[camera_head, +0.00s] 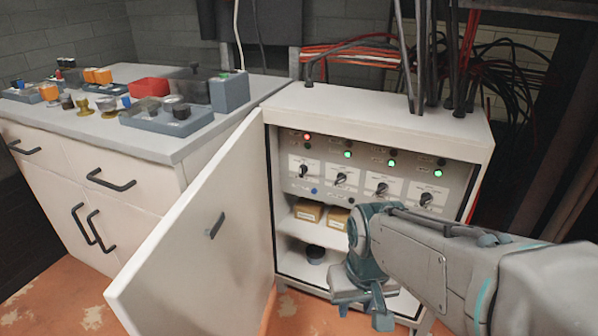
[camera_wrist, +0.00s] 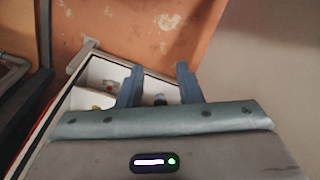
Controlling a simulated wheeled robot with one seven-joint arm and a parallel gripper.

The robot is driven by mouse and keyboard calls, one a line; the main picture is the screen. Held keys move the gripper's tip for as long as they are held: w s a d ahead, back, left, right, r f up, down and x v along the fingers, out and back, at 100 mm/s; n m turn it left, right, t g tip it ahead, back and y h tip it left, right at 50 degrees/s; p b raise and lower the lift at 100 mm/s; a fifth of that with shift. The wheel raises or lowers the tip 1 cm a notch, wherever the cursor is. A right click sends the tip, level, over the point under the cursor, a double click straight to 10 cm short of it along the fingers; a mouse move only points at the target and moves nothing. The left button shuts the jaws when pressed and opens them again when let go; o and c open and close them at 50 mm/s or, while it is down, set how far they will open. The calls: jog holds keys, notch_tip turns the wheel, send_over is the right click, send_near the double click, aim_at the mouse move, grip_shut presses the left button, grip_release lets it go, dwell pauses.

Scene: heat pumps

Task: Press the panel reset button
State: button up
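The control panel (camera_head: 362,206) sits inside an open white cabinet. It has a row of lamps along its top, one red lamp (camera_head: 307,136) at the left and several green ones. Below are several black rotary switches. A small blue button (camera_head: 314,190) shows low on the panel's left part; I cannot read its label. My gripper (camera_head: 364,309) is in front of the cabinet's lower right part, below the panel and apart from the button. In the wrist view my gripper (camera_wrist: 159,69) has its two fingers spread with nothing held between them. The panel face is not clear in the wrist view.
The cabinet door (camera_head: 205,235) stands open to the left. Cardboard boxes (camera_head: 308,211) and a dark round item (camera_head: 315,253) lie on the shelves below the panel. A counter (camera_head: 165,140) with loose parts stands at left. Cables rise from the cabinet top.

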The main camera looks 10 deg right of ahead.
grip_shut()
dwell(1.4)
